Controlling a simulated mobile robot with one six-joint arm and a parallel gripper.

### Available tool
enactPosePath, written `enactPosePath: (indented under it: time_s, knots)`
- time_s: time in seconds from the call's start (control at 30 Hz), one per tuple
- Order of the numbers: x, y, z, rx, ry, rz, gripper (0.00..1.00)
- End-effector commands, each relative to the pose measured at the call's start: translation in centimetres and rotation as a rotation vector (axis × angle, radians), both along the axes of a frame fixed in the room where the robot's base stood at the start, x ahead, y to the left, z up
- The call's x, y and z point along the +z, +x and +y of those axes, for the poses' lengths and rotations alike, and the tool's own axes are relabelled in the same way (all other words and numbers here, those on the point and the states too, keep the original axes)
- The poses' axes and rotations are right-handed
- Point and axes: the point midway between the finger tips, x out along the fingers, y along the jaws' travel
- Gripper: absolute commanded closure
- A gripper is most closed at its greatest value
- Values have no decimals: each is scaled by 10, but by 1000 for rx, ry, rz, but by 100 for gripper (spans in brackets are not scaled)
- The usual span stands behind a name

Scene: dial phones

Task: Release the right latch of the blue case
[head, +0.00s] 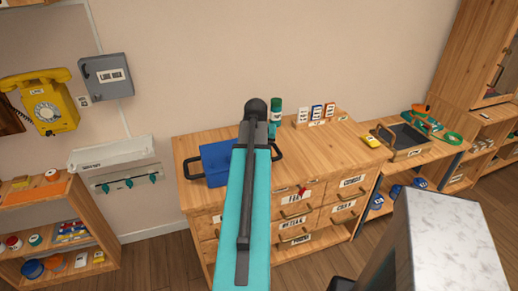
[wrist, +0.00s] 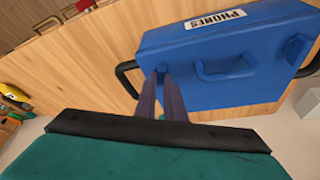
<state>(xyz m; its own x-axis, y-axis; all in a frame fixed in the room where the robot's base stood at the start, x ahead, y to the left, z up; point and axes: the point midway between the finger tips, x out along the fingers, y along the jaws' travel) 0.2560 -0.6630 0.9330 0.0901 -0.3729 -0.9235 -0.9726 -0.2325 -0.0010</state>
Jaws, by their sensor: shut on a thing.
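The blue case (head: 216,163) lies on top of the wooden drawer chest, partly hidden by my teal arm in the head view. In the wrist view the case (wrist: 270,55) fills the upper right, with a white PHONES label and a blue handle (wrist: 225,72). Black loops stick out at its ends. My gripper (wrist: 170,76) is shut at the case's handle side, left of the handle in the wrist view, which is the right side in the head view. Its fingertips cover most of the right latch they hold. The head view hides my gripper behind the arm.
On the chest (head: 330,155) stand a green canister (head: 276,113) and several small labelled boxes (head: 317,113). A yellow phone (head: 45,105) and grey box (head: 106,77) hang on the wall. A lower bench with a dark tray (head: 407,138) is at right.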

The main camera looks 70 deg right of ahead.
Motion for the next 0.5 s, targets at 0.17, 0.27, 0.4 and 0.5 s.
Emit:
enactPosePath:
  time_s: [0.17,0.27,0.4,0.5]
  knots:
    - [0,-1,0,130,1,-1,100]
    - [0,-2,-1,203,1,-1,100]
    - [0,-2,-1,296,1,0,100]
    - [0,-3,-1,351,1,0,100]
